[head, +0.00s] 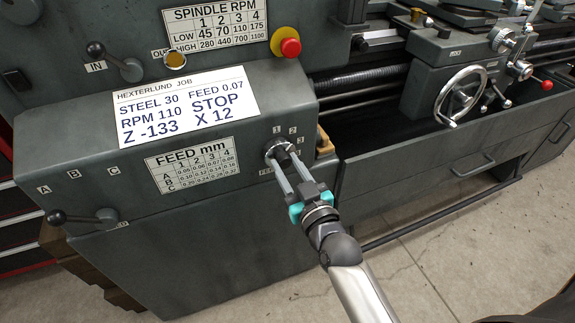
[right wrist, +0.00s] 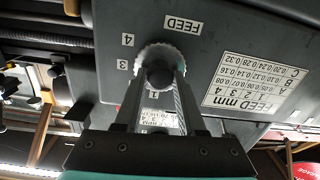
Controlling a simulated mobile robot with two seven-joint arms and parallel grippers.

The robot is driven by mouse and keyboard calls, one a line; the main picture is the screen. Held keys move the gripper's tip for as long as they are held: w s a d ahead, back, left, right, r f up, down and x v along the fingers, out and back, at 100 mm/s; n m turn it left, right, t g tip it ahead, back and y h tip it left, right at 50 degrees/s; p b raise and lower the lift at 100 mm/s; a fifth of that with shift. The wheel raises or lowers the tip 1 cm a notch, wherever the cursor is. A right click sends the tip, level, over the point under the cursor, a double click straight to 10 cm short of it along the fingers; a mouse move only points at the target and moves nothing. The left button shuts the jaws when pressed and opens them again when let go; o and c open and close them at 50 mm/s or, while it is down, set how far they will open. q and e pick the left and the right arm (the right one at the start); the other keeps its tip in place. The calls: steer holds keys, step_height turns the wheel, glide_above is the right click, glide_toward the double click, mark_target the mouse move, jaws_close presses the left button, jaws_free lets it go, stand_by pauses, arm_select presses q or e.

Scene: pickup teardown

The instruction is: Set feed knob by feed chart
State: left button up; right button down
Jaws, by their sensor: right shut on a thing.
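The feed knob (head: 271,148) is a round dial with a light rim and dark centre on the grey headstock's right end. My right gripper (head: 283,161) is shut on it, a finger on each side. In the right wrist view, which is upside down, the knob (right wrist: 150,54) sits between the fingertips (right wrist: 160,82); numbers 3 and 4 show beside it, and a 1 shows between the fingers. Which number it points to I cannot tell. The feed chart (head: 193,163) has columns 1 to 4 and rows A to C; 0.07 is in A3. My left gripper is not in view.
A job card (head: 185,103) reads FEED 0.07 and RPM 110. A ball-ended lever (head: 80,217) sits below letters A, B, C. A red button (head: 290,47) is above the knob. The carriage handwheel (head: 461,95) is to the right. The floor in front is clear.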

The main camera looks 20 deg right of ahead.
steer(key=m+p, duration=0.4)
steer(key=m, duration=0.1)
steer(key=shift+r, duration=0.1)
arm_select(q)
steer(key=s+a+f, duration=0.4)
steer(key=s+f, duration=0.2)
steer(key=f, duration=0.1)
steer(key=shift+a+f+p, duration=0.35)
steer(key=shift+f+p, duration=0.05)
steer(key=shift+p, duration=0.05)
arm_select(e)
steer(key=shift+m, duration=1.5)
steer(key=c, duration=0.5)
jaws_free()
